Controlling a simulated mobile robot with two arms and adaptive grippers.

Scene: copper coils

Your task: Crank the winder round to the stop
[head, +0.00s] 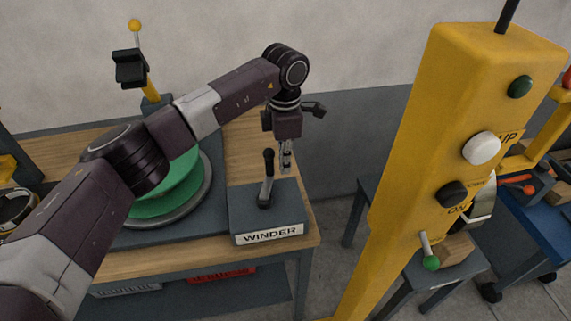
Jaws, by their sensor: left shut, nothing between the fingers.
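The winder is a dark box (268,213) with a white WINDER label at the right front corner of the wooden bench. Its crank handle (267,170) is a short dark lever with a black knob, standing nearly upright on the box top. My left gripper (286,168) points down just right of the crank's knob. Its fingers are shut with nothing between them. Whether they touch the crank I cannot tell. A green spool (177,196) on a round grey plate sits left of the winder, partly hidden by my left arm. My right gripper is out of view.
A yellow control pendant (455,120) with several buttons stands close at the right. A yellow post with a black head (130,68) rises behind the spool. A small stool with a wooden block (454,249) and a blue cart (545,215) are at the right.

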